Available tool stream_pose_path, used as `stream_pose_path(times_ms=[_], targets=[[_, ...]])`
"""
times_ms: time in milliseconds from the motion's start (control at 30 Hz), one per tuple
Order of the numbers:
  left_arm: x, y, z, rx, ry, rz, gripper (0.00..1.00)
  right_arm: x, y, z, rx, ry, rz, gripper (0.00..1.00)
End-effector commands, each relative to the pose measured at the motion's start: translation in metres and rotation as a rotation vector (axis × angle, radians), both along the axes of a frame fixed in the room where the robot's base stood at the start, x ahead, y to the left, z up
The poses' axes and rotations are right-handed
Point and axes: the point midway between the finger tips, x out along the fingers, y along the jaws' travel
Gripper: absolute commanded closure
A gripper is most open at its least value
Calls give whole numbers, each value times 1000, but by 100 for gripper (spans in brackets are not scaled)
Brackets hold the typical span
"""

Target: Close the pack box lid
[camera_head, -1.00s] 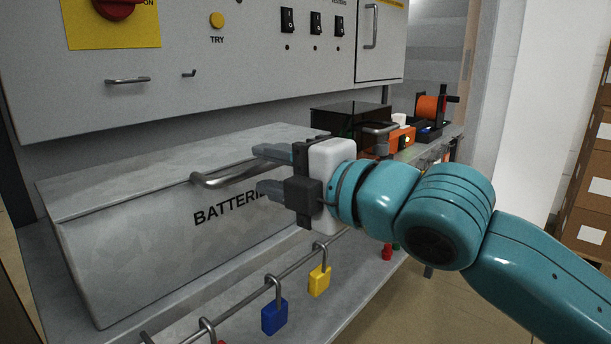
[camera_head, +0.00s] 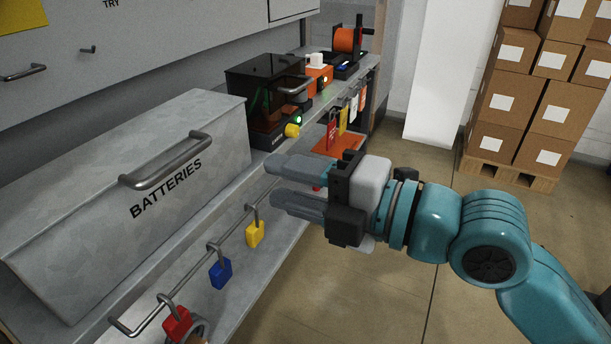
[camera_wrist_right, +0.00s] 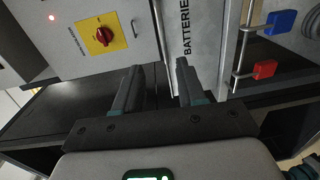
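The pack box is a grey metal box marked BATTERIES (camera_head: 75,240) on the shelf at the left of the head view. Its top looks down flat, and I see no open gap at its edge. A bar handle (camera_head: 165,162) is on its front. The lettered face also shows in the right wrist view (camera_wrist_right: 197,60). My right gripper (camera_head: 285,186) is open and empty, right of the box and apart from the handle. Its two fingers point left in the head view, and they also show in the wrist view (camera_wrist_right: 158,85). My left gripper is not in view.
A rail in front of the box carries a yellow padlock (camera_head: 255,234), a blue padlock (camera_head: 220,272) and a red padlock (camera_head: 177,322). A black device (camera_head: 265,85) stands behind and right of the box. Stacked cartons (camera_head: 540,90) are at the far right. The floor between is clear.

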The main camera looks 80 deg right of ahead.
Motion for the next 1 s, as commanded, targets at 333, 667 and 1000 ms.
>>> stream_pose_path(times_ms=[333,667,1000], targets=[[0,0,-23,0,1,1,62,-18,7,-1,-3,-1,4,60],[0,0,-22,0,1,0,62,-17,7,0,-3,-1,4,60],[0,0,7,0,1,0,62,-17,7,29,-3,-1,3,60]])
